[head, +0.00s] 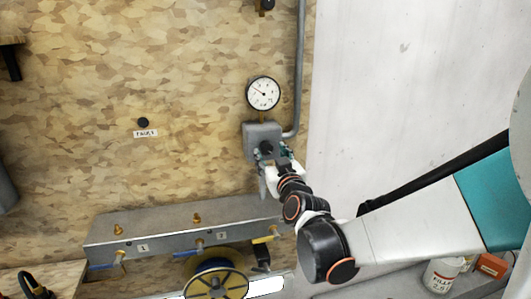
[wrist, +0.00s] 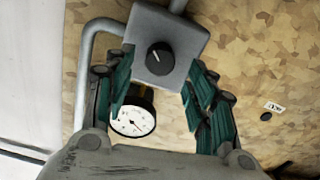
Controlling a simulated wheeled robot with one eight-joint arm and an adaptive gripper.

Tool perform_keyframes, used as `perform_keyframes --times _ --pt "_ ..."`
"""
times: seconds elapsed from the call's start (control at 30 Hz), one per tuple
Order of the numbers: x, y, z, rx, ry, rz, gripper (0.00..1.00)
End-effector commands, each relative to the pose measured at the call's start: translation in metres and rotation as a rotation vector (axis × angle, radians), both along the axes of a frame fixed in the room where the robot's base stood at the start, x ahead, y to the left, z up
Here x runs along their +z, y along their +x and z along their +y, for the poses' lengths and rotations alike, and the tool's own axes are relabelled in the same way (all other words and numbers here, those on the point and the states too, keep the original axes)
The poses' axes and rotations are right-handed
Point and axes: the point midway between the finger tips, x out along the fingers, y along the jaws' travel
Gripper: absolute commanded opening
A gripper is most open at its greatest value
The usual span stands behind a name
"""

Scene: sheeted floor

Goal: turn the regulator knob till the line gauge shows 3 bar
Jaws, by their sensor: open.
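The grey regulator box (head: 258,131) is fixed to the chipboard wall, with the round white line gauge (head: 263,93) above it. The gauge needle points up and left in the head view; its numbers are too small to read. The black regulator knob (head: 266,148) is on the box's front face. In the wrist view the knob (wrist: 160,58) has a white mark, and the gauge (wrist: 133,121) shows upside down below the box. My gripper (head: 279,160) is in front of the box. Its fingers (wrist: 160,68) are apart on either side of the knob, and I see no contact with it.
A grey pipe (head: 300,70) runs down to the box's right side. Below is a metal manifold (head: 170,232) with brass fittings and blue and yellow valve handles. A yellow-rimmed reel (head: 217,284) stands under it. A small labelled black knob (head: 143,122) is on the wall at left.

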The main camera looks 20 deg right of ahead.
Motion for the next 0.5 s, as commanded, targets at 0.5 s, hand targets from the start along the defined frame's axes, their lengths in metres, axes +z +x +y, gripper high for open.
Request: perform_keyframes --times 0.5 --pt "0.000 -0.082 0.000 0.000 0.000 0.000 0.51"
